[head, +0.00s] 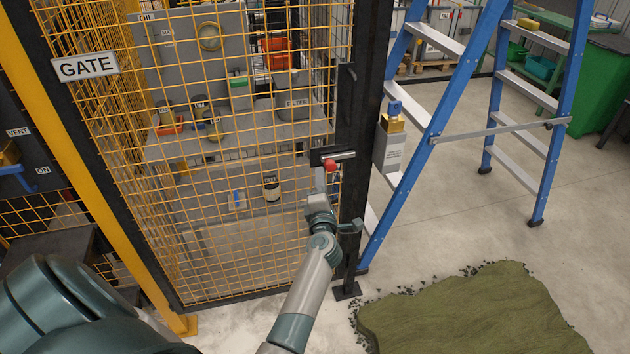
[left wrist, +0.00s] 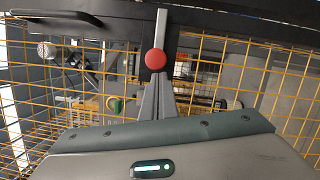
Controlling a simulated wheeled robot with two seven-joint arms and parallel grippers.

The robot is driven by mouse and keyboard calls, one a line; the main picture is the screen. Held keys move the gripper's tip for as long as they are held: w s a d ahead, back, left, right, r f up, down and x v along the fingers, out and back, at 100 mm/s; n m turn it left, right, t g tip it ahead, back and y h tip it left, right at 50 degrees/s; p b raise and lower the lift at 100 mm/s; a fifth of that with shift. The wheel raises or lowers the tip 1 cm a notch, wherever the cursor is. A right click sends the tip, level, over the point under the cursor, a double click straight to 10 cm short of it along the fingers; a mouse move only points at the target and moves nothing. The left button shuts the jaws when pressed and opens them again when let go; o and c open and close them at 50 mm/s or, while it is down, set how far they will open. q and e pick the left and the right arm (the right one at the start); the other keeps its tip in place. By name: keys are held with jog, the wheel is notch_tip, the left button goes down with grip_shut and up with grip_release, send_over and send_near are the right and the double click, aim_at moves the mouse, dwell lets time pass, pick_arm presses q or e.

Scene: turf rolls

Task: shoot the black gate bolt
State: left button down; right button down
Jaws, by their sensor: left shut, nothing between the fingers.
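The gate bolt sits on the dark gate post at the right edge of the yellow mesh gate. It shows a black plate (head: 318,158), a silver rod (head: 345,155) and a red knob (head: 330,166). In the left wrist view the red knob (left wrist: 155,60) is in front of the silver rod (left wrist: 161,26). My left gripper (head: 320,174) is shut and empty, just below and left of the knob in the head view. Its fingertips (left wrist: 157,80) point at the knob's lower edge; I cannot tell whether they touch it. My right gripper is out of view.
A white GATE sign (head: 86,66) hangs on the mesh at the upper left. A shelf (head: 240,138) with small items stands behind the mesh. A blue stepladder (head: 430,140) stands right of the post. A green turf piece (head: 470,315) lies on the floor at lower right.

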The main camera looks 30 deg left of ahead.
pick_arm(q)
jog(key=w+d, duration=0.3)
jog(key=shift+w+d, duration=0.15)
jog(key=shift+w, duration=0.25)
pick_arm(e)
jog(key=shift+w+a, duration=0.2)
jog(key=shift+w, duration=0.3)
pick_arm(q)
jog(key=shift+d, duration=0.1)
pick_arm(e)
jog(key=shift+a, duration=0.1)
pick_arm(q)
jog(key=shift+d, duration=0.1)
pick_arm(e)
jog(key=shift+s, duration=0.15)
